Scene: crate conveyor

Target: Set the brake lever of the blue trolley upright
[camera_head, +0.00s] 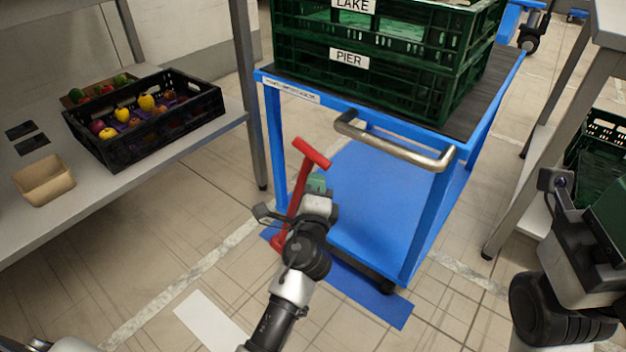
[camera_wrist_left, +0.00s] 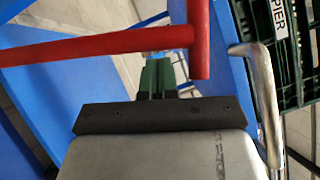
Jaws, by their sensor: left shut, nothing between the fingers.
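The blue trolley (camera_head: 357,185) stands ahead. Its red brake lever (camera_head: 297,190) has a T-shaped handle (camera_head: 312,152) and leans, its top to the right of its foot in the head view. My left gripper (camera_head: 318,182) is shut and empty, just right of the lever's upper part. In the left wrist view the lever (camera_wrist_left: 95,46) crosses the upper picture, its handle (camera_wrist_left: 199,40) near the closed green fingers (camera_wrist_left: 158,78). I cannot tell whether they touch the lever. My right wrist shows at the right edge; its finger opening is not clear.
Green crates (camera_head: 430,85) stand on the trolley's top deck, behind its metal push handle (camera_head: 395,141). At left, a shelf table (camera_head: 120,180) holds a black produce crate (camera_head: 100,150) and a small cardboard tray (camera_head: 44,180). A table with a leg (camera_head: 545,140) stands at right.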

